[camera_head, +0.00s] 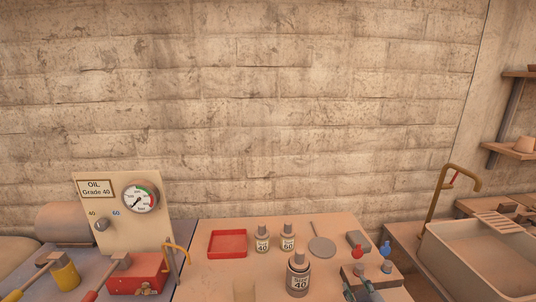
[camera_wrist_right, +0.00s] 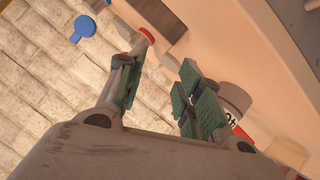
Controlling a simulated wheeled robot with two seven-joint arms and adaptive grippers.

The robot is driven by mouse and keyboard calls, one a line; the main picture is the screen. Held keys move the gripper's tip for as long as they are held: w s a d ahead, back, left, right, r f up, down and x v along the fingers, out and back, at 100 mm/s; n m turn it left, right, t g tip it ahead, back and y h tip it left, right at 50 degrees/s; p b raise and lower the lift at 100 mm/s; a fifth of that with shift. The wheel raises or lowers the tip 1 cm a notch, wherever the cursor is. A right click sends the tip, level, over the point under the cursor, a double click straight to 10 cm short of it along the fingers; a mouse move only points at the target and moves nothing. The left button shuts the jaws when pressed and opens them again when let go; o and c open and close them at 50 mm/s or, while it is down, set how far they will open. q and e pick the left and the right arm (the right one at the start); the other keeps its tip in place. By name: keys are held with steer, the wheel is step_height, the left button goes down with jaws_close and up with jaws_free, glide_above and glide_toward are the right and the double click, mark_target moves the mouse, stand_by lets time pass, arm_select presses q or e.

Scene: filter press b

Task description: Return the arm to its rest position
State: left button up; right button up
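My right gripper (camera_head: 361,286) is at the bottom right of the head view, in front of a block with a red knob (camera_head: 357,248) and a blue knob (camera_head: 386,249). In the right wrist view its two green-padded fingers (camera_wrist_right: 160,76) stand apart with nothing seen between them. There the red knob (camera_wrist_right: 148,34) shows just beyond the left fingertip; I cannot tell whether they touch. The blue knob (camera_wrist_right: 84,28) is farther off at the upper left. My left gripper is not seen.
A large bottle (camera_head: 298,283) stands left of my right gripper. Two small bottles, marked 40 (camera_head: 262,244) and 60 (camera_head: 288,243), and a red tray (camera_head: 227,244) are behind it. An oil panel (camera_head: 118,226) with a gauge stands at left, a sink (camera_head: 480,262) at right.

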steer(key=s+a+f+m+g+y, duration=0.1)
steer(key=s+f+g, duration=0.4)
steer(key=s, duration=0.4)
steer(key=s+a+f+m+g+y, duration=0.15)
steer(key=s+f+g, duration=0.25)
steer(key=s+f, duration=0.45)
step_height(320, 180, down, 32)
steer(key=s+d, duration=0.1)
steer(key=s, duration=0.1)
steer(key=s+d+f+g, duration=0.1)
steer(key=s+d+f, duration=0.2)
steer(key=s+f, duration=0.7)
steer(key=s+d+f+g, duration=0.1)
steer(key=s+d+f, duration=0.2)
steer(key=s+f, duration=0.6)
steer(key=shift+s+f+n+h, duration=0.35)
steer(key=shift+s+n+h, duration=0.1)
steer(key=shift+s, duration=1)
stand_by(0.8)
